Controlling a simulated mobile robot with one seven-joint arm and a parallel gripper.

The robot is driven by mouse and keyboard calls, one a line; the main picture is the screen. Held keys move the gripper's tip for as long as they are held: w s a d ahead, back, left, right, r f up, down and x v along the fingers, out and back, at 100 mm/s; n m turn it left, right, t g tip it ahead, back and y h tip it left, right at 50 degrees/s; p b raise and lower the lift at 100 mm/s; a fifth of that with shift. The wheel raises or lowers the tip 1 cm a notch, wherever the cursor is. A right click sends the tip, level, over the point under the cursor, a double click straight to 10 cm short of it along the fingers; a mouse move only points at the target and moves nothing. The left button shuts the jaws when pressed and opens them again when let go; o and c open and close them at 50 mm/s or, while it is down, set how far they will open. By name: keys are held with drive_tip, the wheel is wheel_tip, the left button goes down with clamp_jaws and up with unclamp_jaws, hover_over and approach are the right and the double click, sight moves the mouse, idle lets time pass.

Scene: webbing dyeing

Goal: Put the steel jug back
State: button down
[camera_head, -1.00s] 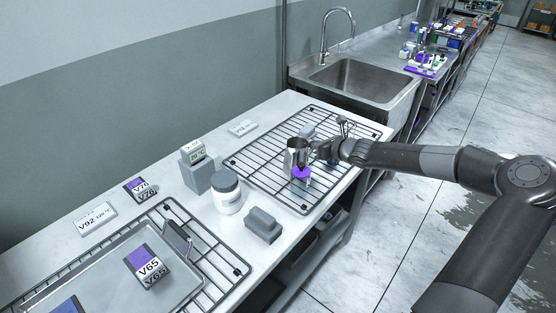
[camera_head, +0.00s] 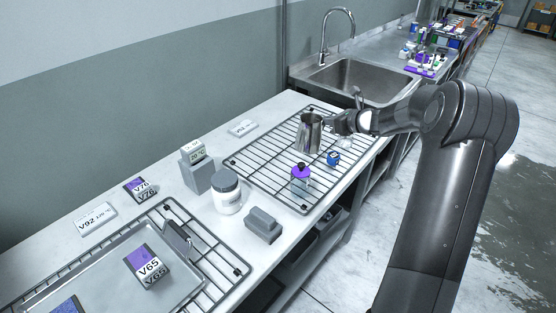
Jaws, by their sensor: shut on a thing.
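The steel jug (camera_head: 309,133) is a shiny upright metal cup held over the far wire rack (camera_head: 262,187). My gripper (camera_head: 331,124) is at the jug's right side and is shut on it, seemingly at the handle, which is mostly hidden. Whether the jug's base touches the rack I cannot tell, but it appears raised above it.
A purple-labelled bottle (camera_head: 300,176) and a small blue item (camera_head: 333,158) stand on the rack near the jug. A white jar (camera_head: 227,194), a grey block (camera_head: 263,224) and a grey display stand (camera_head: 197,173) are left of it. A sink (camera_head: 357,78) lies behind.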

wheel_tip(320, 180, up, 2)
drive_tip(key=shift+r, duration=0.1)
drive_tip(key=shift+r+n, duration=0.15)
drive_tip(key=shift+n, duration=0.35)
drive_tip(key=shift+y, duration=0.3)
drive_tip(key=shift+w+a+f, duration=0.95)
drive_tip(key=shift+a+f, duration=0.7)
drive_tip(key=shift+f, duration=0.2)
drive_tip(key=shift+w+a+f, duration=0.9)
drive_tip(key=shift+a+f, duration=0.75)
drive_tip(key=shift+f, duration=0.15)
drive_tip(key=shift+w+a+f, duration=0.95)
drive_tip(key=shift+a+f, duration=0.7)
drive_tip(key=shift+f, duration=0.2)
drive_tip(key=shift+f, duration=0.1)
drive_tip(key=c, duration=1.6)
unclamp_jaws()
